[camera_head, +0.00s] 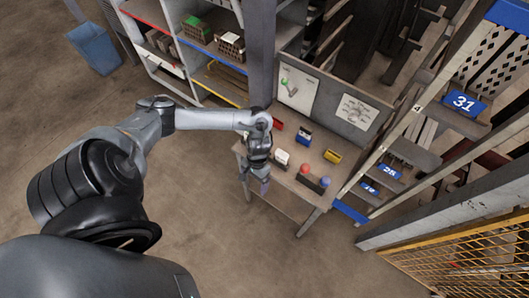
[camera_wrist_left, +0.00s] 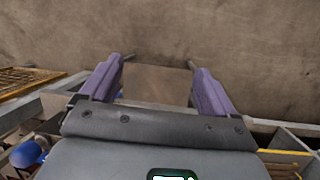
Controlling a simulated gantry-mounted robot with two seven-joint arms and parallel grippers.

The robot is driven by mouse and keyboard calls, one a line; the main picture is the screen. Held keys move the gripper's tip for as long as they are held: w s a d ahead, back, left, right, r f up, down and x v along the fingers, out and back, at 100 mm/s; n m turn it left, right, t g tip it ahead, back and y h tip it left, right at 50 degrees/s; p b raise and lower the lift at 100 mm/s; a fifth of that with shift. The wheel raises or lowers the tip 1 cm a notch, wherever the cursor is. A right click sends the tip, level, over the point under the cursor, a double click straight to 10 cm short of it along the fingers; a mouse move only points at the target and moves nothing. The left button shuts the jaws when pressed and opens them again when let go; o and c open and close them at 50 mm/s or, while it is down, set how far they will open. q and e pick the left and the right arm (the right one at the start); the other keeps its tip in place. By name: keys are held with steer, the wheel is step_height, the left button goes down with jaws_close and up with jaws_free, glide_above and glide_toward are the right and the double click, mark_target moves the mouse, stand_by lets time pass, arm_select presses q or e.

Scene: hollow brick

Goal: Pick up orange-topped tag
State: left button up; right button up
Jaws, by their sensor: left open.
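My left gripper (camera_head: 262,186) hangs at the left front edge of the workbench (camera_head: 297,199) in the head view. Its two purple fingers are apart in the left wrist view (camera_wrist_left: 157,80), with only brown floor and a flat pale-brown surface between them. I cannot pick out an orange-topped tag for certain. A dark holder (camera_head: 312,182) on the bench, right of my gripper, carries a red-orange round top (camera_head: 304,168) and a blue round top (camera_head: 324,181). The blue top also shows at lower left in the left wrist view (camera_wrist_left: 25,154). My right gripper is not in view.
A white item (camera_head: 281,158) stands on the bench close to my left gripper. A blue bin (camera_head: 304,136), a red bin (camera_head: 277,124) and a yellow bin (camera_head: 332,156) sit further back. A board (camera_head: 296,88) rises behind. Shelving (camera_head: 372,187) borders the right side. Floor left of the bench is open.

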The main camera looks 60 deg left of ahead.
arm_select(q)
steer(key=w+a+r+b, duration=0.1)
steer(key=w+a+r, duration=0.1)
steer(key=w+a, duration=0.1)
steer(key=w+a+r+t+y+b, duration=0.1)
steer(key=w+a+r, duration=0.1)
steer(key=w+a, duration=0.2)
steer(key=w+a+r+t+y+b, duration=0.1)
steer(key=w+a+r, duration=0.1)
steer(key=a, duration=0.4)
steer(key=shift+w+a+r+n, duration=0.15)
steer(key=shift+w+n, duration=0.05)
steer(key=shift+w, duration=0.25)
steer(key=shift+w+a+r+n, duration=0.1)
steer(key=shift+w+n, duration=0.1)
steer(key=shift+w, duration=0.25)
steer(key=shift+w+f+t, duration=0.25)
steer(key=shift+t, duration=0.05)
steer(key=shift+d+f+b, duration=0.1)
steer(key=shift+f+b, duration=0.7)
steer(key=shift+f, duration=4)
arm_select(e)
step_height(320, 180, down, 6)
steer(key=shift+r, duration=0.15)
